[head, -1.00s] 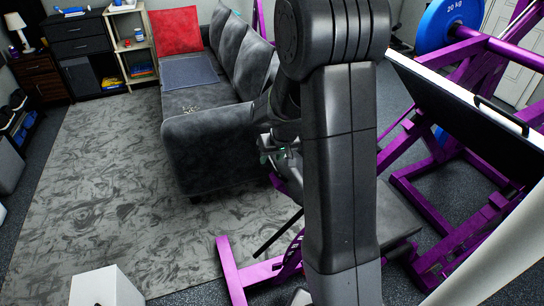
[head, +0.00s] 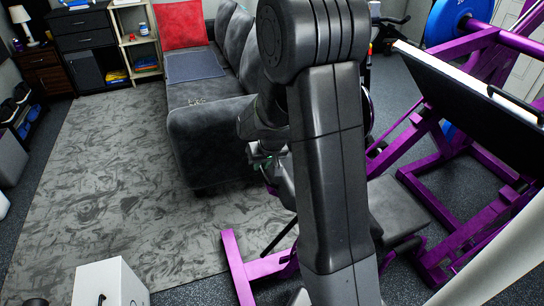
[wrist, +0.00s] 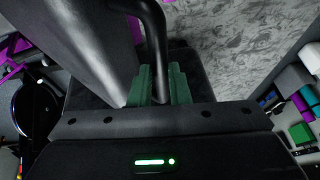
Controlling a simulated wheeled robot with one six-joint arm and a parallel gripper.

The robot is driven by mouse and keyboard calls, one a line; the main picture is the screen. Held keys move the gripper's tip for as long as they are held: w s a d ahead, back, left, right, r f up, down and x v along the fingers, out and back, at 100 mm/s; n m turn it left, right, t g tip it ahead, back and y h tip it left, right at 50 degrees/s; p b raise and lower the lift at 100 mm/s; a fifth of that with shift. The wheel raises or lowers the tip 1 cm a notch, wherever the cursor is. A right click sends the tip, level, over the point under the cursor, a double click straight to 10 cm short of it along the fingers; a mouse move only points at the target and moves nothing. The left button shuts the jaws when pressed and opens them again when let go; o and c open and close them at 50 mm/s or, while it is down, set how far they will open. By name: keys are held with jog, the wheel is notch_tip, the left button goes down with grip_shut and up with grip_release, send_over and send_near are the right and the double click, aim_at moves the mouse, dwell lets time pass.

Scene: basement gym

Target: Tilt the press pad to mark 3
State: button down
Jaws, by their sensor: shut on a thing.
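My gripper (wrist: 161,75) has its green fingers closed on a black bent bar (wrist: 153,25) in the wrist view. A large dark grey padded panel (wrist: 90,45) lies just left of the bar; I cannot tell for sure that it is the press pad. In the head view my gripper (head: 260,154) shows small beside the sofa's near end, partly behind my arm. The purple-framed press machine (head: 455,190) stands at the right, with a grey padded part (head: 395,210) behind my arm. My arm covers much of the machine's near side. No mark numbers are readable.
A black slanted plate (head: 460,95) with a handle rises at the right, near a blue weight disc (head: 450,20). A dark grey sofa (head: 205,135) stands left of my arm. A white box (head: 110,284) is at the front left. The patterned rug (head: 110,180) is mostly clear.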

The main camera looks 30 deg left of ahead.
jog(key=shift+s+a+f, duration=0.8)
jog(key=shift+s+f, duration=0.05)
jog(key=shift+f, duration=0.15)
jog(key=c, duration=1.4)
grip_release()
jog(key=shift+s, duration=0.15)
jog(key=shift+o, duration=0.2)
jog(key=v, duration=1.3)
jog(key=shift+d+r+p, duration=0.2)
jog(key=shift+r+p, duration=0.15)
jog(key=shift+p, duration=0.1)
